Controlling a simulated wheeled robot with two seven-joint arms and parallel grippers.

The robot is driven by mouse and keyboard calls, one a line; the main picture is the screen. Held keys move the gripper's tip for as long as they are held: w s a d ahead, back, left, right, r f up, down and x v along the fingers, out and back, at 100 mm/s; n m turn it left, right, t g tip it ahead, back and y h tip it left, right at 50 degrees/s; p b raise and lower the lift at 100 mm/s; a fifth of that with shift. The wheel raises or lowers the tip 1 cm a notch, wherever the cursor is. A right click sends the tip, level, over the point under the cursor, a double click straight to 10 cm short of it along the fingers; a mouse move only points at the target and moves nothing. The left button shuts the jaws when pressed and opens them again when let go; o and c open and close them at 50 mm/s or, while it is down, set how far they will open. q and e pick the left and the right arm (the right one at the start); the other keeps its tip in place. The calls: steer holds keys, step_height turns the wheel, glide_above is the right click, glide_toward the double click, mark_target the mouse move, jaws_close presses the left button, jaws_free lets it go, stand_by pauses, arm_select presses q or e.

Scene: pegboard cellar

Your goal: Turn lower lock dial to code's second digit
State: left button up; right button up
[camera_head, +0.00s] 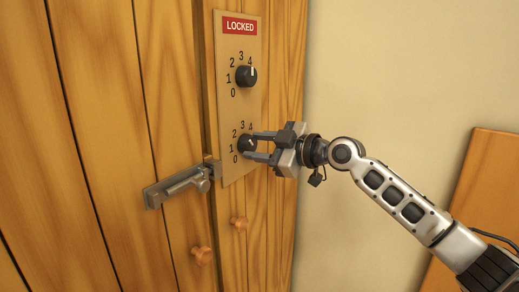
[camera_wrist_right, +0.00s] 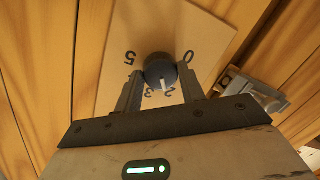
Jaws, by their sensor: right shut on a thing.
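The lock panel (camera_head: 226,108) is a tan plate on a wooden plank door with a red LOCKED label at its top. Its lower dial (camera_head: 246,145) is a dark round knob ringed by digits; it also shows in the wrist view (camera_wrist_right: 159,70). There its white mark points about at the 2, beside the 3. My right gripper (camera_head: 262,145) is shut on the lower dial, one finger on each side. The fingers (camera_wrist_right: 160,90) hide some digits. The upper dial (camera_head: 246,76) is untouched, its white mark near the 4. My left gripper is out of view.
A metal bolt (camera_head: 178,188) lies across the planks left below the panel; it also shows in the wrist view (camera_wrist_right: 252,92). Two wooden knobs (camera_head: 202,255) (camera_head: 239,223) stick out lower down. A wooden board (camera_head: 488,185) leans at the right. The wall between is bare.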

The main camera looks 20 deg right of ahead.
steer(key=m, duration=0.2)
steer(key=shift+f+m, duration=0.1)
steer(key=shift+m, duration=0.2)
steer(key=m+y, duration=0.1)
steer(key=m, duration=0.3)
steer(key=shift+g, duration=0.3)
steer(key=m+y, duration=0.1)
steer(key=m, duration=0.2)
steer(key=shift+f, duration=0.1)
steer(key=m, duration=0.2)
steer(key=shift+m, duration=0.3)
arm_select(q)
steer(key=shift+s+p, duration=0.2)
steer(key=shift+p, duration=0.2)
arm_select(e)
steer(key=shift+m+y, duration=0.3)
steer(key=shift+m, duration=0.8)
steer(key=o, duration=1)
